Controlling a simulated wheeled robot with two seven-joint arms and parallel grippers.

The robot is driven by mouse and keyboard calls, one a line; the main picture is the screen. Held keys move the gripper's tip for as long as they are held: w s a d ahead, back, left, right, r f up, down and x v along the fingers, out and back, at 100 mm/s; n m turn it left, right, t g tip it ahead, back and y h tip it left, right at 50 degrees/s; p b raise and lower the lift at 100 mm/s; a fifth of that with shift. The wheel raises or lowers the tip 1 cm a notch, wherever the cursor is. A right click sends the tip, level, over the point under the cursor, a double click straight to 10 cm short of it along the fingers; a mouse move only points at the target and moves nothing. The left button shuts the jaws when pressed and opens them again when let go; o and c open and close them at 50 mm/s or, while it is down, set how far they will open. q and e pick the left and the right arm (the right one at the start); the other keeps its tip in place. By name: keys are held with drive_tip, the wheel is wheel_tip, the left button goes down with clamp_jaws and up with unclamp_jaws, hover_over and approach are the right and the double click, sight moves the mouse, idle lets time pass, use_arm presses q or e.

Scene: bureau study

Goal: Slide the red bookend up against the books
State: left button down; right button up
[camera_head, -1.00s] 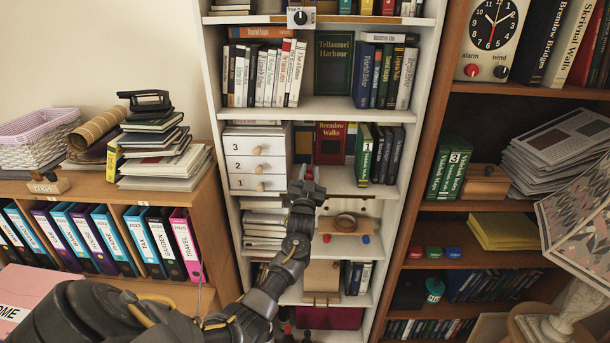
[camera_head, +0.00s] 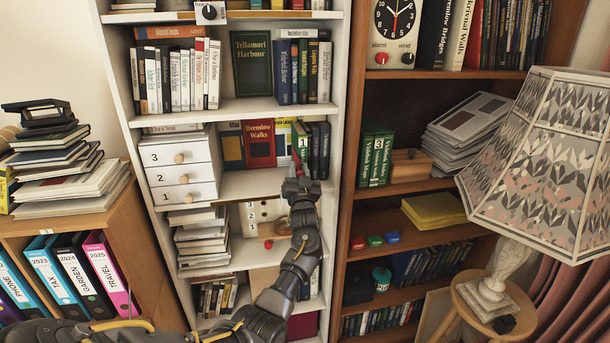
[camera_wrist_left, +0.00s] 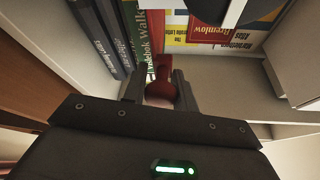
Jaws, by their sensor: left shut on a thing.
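The red bookend (camera_wrist_left: 163,68) stands between the fingers of my left gripper (camera_wrist_left: 160,92) in the wrist view. In the head view my left gripper (camera_head: 298,182) is at the front of the white bookcase's middle shelf, shut on the bookend, whose thin red top (camera_head: 295,158) shows above it. The upright books, a green one marked 1 (camera_head: 302,142) and dark ones (camera_head: 320,150), stand right behind and to the right of the bookend. In the wrist view the dark books (camera_wrist_left: 100,35) are at left. Whether bookend and books touch, I cannot tell. My right gripper is not in view.
A red Brenlow Walks book (camera_head: 259,145) stands at the shelf's back. White numbered drawers (camera_head: 182,168) fill the shelf's left. Bare shelf (camera_head: 250,184) lies between drawers and gripper. A lamp (camera_head: 545,150) stands at right.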

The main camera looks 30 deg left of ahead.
use_arm(q)
drive_tip(key=shift+w+d, duration=0.1)
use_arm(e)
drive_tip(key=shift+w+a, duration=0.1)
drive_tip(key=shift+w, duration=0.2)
use_arm(q)
drive_tip(key=c, duration=1.6)
unclamp_jaws()
drive_tip(key=o, duration=0.5)
drive_tip(key=shift+w+d, duration=0.15)
drive_tip(key=shift+w, duration=0.05)
drive_tip(key=shift+s, duration=0.15)
drive_tip(key=shift+s+f, duration=0.15)
drive_tip(key=b+v, duration=0.3)
drive_tip(key=v, duration=0.7)
drive_tip(key=shift+d, duration=0.2)
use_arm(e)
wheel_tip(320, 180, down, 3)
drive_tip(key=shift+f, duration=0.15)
